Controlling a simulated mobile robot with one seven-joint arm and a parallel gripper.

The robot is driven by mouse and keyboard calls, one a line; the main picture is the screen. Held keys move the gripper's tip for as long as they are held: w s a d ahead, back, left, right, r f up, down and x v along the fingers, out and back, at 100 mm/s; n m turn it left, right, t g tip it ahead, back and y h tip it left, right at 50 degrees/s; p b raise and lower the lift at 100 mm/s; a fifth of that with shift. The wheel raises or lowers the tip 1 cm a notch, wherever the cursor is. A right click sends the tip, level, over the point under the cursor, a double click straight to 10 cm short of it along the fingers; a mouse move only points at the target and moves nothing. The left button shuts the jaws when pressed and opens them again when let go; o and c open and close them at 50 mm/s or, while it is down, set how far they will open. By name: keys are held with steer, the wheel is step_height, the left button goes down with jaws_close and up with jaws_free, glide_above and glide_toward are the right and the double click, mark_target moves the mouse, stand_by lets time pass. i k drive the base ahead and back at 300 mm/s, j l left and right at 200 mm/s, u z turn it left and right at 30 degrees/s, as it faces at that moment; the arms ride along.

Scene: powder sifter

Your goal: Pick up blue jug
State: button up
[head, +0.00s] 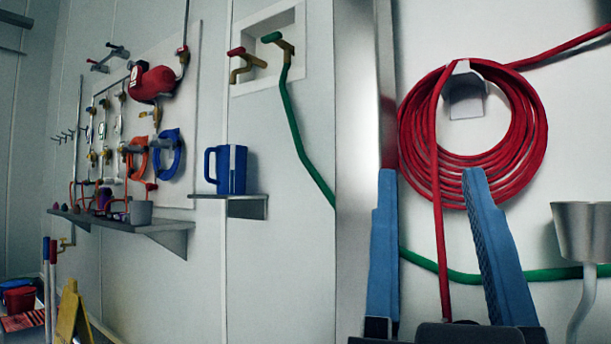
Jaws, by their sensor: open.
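The blue jug (231,170) stands upright on a small grey wall shelf (254,206), left of the picture's middle. Its handle is on its left side. My gripper (428,180) is at the lower right, with two blue fingers spread wide apart and nothing between them but the background wall and hose. The gripper is well to the right of the jug and apart from it. The jug is not hidden by anything.
A coiled red hose (535,135) hangs on the wall behind my fingers. A green hose (302,150) runs down from a wall tap. A longer shelf (170,224) with small items is left of the jug. A yellow floor sign (70,312) stands lower left.

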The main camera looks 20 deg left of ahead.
mark_target(231, 165)
steer(key=u, duration=0.85)
